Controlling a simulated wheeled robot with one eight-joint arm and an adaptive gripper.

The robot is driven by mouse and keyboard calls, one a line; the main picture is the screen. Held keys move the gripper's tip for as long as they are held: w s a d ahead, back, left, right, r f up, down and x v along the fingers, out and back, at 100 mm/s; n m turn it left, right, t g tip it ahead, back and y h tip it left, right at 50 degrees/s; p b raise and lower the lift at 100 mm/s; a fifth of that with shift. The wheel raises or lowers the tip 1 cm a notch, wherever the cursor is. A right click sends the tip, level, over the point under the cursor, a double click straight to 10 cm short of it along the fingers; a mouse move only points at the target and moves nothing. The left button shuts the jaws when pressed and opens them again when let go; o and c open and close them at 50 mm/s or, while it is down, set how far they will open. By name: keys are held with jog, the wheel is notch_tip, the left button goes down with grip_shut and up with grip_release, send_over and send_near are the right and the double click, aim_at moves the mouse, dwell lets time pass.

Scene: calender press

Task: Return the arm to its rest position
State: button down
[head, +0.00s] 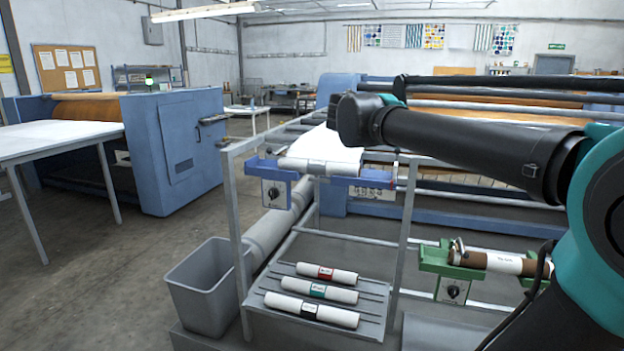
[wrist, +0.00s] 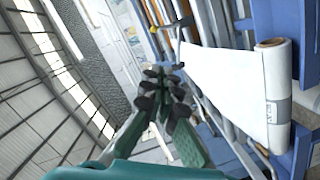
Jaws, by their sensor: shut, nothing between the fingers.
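My arm (head: 465,145) reaches across the right half of the head view, from the teal joint at the right edge to a dark joint at upper centre. My gripper is not clearly visible there. In the wrist view my gripper (wrist: 164,92) has its dark fingertips together, with nothing held. A white roll in the blue holder (head: 322,168), its sheet running back to the machine, sits below the arm's far end. It also shows at the right of the wrist view (wrist: 278,95), apart from the fingers.
A rack shelf (head: 255,310) holds three white rolls with red, green and black labels. A green holder (head: 437,260) carries a brown-ended roll. A grey bin (head: 205,290) stands left of the rack. Blue machines (head: 180,150) stand behind.

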jog(key=s+d+f+m+g, duration=0.1)
jog(key=s+d+f+g, duration=0.2)
jog(key=f, duration=0.6)
jog(key=s+d+f+m+g+y, duration=0.15)
jog(key=s+f, duration=0.25)
jog(key=f, duration=0.6)
jog(key=s+d+f+m+g, duration=0.2)
jog(key=s+d+f, duration=0.15)
jog(key=f, duration=0.55)
jog(key=s+a+f+g+y, duration=0.2)
jog(key=s+a+f+y, duration=0.1)
jog(key=s+f, duration=0.6)
jog(key=s+a+f+m+g+y, duration=0.1)
jog(key=s+a+f+g+y, duration=0.1)
jog(key=s+f, duration=0.8)
notch_tip(320, 180, down, 3)
jog(key=shift+a+r+y, duration=0.2)
jog(key=shift+a+y, duration=0.25)
jog(key=shift+a, duration=0.25)
jog(key=shift+d+m, duration=0.15)
jog(key=shift+m, duration=0.1)
